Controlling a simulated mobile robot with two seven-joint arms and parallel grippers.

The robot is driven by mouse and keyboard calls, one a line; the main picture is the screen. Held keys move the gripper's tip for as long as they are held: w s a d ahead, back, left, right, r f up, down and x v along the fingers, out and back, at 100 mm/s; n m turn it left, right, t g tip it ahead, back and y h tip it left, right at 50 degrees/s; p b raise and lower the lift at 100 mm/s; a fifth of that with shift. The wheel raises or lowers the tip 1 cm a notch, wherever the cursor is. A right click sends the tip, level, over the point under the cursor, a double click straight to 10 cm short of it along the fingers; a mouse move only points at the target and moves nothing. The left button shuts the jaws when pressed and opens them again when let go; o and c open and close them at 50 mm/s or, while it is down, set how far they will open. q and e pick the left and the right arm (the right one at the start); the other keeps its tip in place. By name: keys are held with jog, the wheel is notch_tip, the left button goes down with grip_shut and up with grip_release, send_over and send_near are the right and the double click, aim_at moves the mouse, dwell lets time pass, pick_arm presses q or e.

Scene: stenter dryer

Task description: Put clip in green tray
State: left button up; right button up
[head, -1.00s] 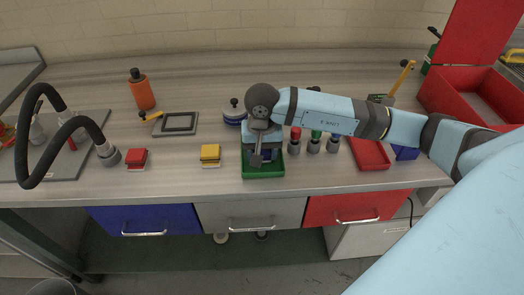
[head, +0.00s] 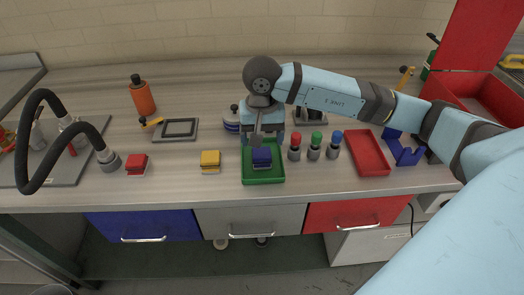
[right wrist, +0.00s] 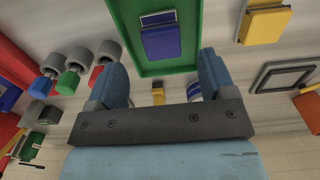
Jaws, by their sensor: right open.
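The green tray (head: 264,180) stands near the table's front edge. A blue clip (head: 262,157) with a pale lower edge lies in it, and in the right wrist view the clip (right wrist: 160,38) rests on the floor of the tray (right wrist: 189,66). My right gripper (head: 262,139) is open and empty at the tray's back edge, apart from the clip. Both its fingers (right wrist: 163,78) show spread in the right wrist view. A yellow clip (head: 210,158) and a red clip (head: 138,161) sit on the table left of the tray. My left gripper is not in view.
Red, green and blue-topped cylinders (head: 315,146) stand right of the tray, then a red tray (head: 370,168) and a blue holder (head: 403,150). A dark frame (head: 176,130) and an orange bottle (head: 142,95) are behind left. A black hose (head: 92,130) arches at far left.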

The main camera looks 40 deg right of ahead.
aim_at(262, 157)
notch_tip(262, 157, up, 4)
jog(key=shift+r, duration=0.25)
dwell(0.4)
jog(key=shift+s+f, duration=0.1)
